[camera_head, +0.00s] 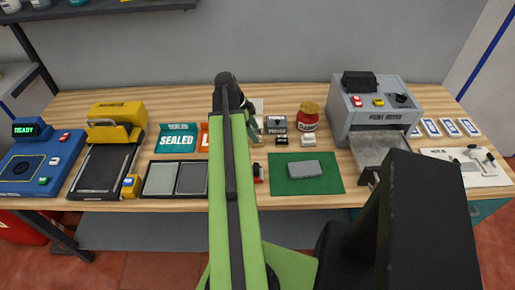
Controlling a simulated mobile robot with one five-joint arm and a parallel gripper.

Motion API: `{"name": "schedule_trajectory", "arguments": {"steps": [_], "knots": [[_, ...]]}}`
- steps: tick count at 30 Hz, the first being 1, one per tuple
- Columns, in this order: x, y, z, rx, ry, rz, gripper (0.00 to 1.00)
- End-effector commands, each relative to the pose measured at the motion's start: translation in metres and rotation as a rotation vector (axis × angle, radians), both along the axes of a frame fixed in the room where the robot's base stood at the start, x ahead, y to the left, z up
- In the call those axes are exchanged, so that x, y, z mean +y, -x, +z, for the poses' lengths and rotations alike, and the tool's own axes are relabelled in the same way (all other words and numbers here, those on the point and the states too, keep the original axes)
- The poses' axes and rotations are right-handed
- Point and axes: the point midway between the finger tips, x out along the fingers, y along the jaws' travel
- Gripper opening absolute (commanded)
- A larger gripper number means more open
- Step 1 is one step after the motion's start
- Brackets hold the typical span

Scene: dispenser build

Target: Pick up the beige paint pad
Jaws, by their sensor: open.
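A small cream block (308,140), the closest match I see to the beige paint pad, lies on the bench just behind the green mat (284,184). It is too small to identify with certainty. My green arm rises through the middle of the view and bends over at the top. A part of my gripper (256,125) seems to show just right of the upper arm, left of the cream block and apart from it. Its fingertips are mostly hidden behind the arm. I see nothing held.
A grey block (303,169) lies on the mat. A small black block (282,140) sits beside the cream one, with a red jar (308,118) behind. The grey machine (376,112) stands right. Grey pads (160,178), a yellow machine (115,125) and a blue station (38,160) stand left.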

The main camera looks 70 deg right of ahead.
Motion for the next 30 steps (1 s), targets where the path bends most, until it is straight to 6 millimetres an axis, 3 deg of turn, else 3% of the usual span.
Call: {"name": "schedule_trajectory", "arguments": {"steps": [5,12,20,30], "knots": [[-0.001,0.002,-0.01,0.0,0.0,0.0,0.62],[-0.005,0.012,-0.049,0.0,0.0,-0.001,0.62],[-0.007,0.015,-0.047,0.0,0.0,-0.001,0.62],[-0.007,0.015,-0.047,0.0,0.0,-0.001,0.19]]}}
